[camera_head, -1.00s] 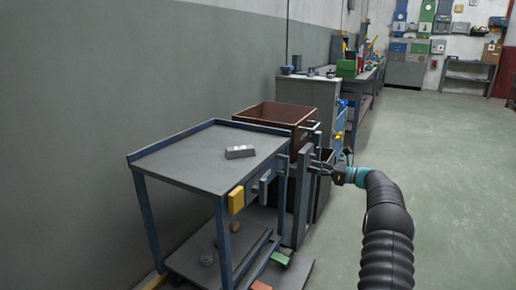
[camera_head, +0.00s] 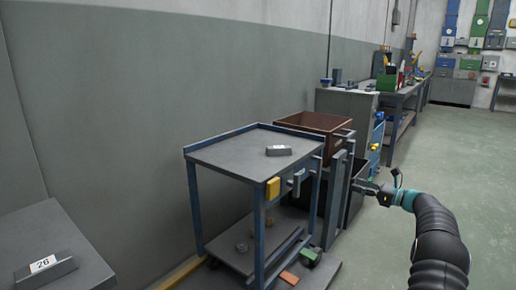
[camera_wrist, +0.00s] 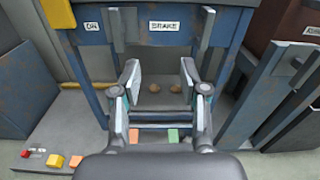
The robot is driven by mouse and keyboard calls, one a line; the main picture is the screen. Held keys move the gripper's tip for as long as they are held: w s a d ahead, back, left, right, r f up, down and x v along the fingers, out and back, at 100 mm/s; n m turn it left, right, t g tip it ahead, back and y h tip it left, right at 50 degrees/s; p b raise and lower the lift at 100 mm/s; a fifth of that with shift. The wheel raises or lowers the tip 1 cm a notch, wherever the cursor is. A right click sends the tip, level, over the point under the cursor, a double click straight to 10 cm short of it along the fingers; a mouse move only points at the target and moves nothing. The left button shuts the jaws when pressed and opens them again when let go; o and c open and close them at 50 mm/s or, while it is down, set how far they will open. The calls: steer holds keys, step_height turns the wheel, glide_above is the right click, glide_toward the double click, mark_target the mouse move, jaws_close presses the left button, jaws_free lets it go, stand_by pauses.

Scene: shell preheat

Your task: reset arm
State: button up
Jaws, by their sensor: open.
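My gripper (camera_head: 364,186) is at the right of the head view, in front of the dark bin beside the cart. In the wrist view my gripper (camera_wrist: 160,72) is open, with two separate fingers and nothing between them. Behind the fingers stands the front of a blue cart (camera_wrist: 150,50), with labels reading "ON" and "BRAKE". I cannot tell whether the fingers touch it. My black ribbed arm runs down the right edge of the head view.
A metal block (camera_head: 279,150) lies on the cart top (camera_head: 235,154). A brown crate (camera_head: 318,122) and a dark bin (camera_head: 354,200) stand beside the cart. A table (camera_head: 60,225) at lower left bears a block marked "26" (camera_head: 45,266). The floor at right is clear.

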step_height(320, 180, down, 12)
steer(key=s+n+g+h, duration=0.3)
steer(key=s+a+f+n+g+h, duration=0.2)
steer(key=s+a+f+n, duration=0.15)
steer(key=s, duration=0.25)
steer(key=s+a+r+n+h, duration=0.3)
steer(key=s+a+r+n, duration=0.3)
steer(key=s, duration=0.9)
steer(key=s+a+r+n+h, duration=0.3)
steer(key=s+a+r+n, duration=0.3)
steer(key=s, duration=0.9)
steer(key=s+a+r+n+h, duration=0.3)
steer(key=s+a+r+n, duration=0.3)
steer(key=s, duration=1)
steer(key=shift+a+r+g, duration=0.4)
steer(key=shift+a+r, duration=0.05)
steer(key=shift+r, duration=0.2)
steer(key=shift+s+n, duration=0.1)
steer(key=shift+n, duration=0.15)
steer(key=shift+c, duration=0.2)
